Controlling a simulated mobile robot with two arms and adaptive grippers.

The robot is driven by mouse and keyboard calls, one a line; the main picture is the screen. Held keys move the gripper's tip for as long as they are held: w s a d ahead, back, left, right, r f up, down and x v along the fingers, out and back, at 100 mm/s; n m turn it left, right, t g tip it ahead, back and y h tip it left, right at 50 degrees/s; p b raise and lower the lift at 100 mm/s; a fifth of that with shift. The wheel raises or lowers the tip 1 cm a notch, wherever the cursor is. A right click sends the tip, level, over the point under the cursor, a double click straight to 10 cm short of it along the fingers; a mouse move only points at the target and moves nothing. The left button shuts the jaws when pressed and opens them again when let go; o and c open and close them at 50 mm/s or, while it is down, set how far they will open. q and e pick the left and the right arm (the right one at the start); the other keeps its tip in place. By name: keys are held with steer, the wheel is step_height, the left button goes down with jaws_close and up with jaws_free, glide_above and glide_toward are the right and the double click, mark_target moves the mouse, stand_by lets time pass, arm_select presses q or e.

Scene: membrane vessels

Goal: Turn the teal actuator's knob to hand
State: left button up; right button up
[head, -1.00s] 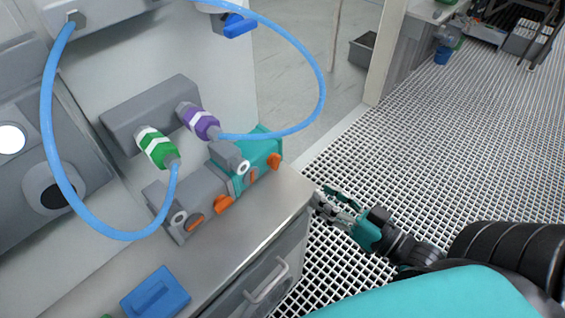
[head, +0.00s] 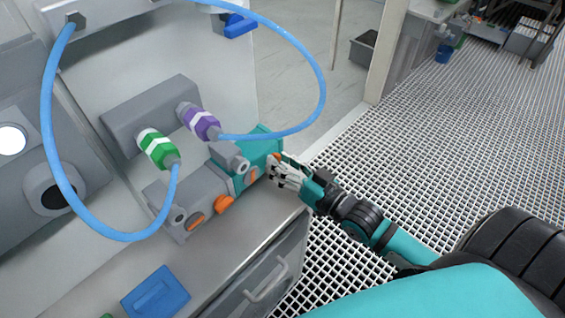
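The teal actuator (head: 258,143) sits at the right end of the row of actuators on the cabinet top. A small bit of its orange knob (head: 277,157) shows; the rest is hidden behind my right gripper. My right gripper (head: 271,171) is at the knob, its fingertips pointing left at the actuator's front. I cannot tell whether the fingers touch the knob or how far apart they are. A grey actuator (head: 190,197) stands to the left, with an orange knob (head: 224,203) at its right end. My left gripper is not in view.
A blue hose (head: 322,85) loops above the actuators, with a green connector (head: 157,148) and a purple connector (head: 201,122). A blue block (head: 156,293) lies on the cabinet top at the front.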

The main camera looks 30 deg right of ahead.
jaws_close()
steer(key=shift+r+n+p, duration=0.2)
steer(key=shift+n+p, duration=0.4)
steer(key=shift+p, duration=0.1)
steer(key=shift+f, duration=0.15)
jaws_free()
steer(key=shift+s+f, duration=0.1)
steer(key=v, duration=1.2)
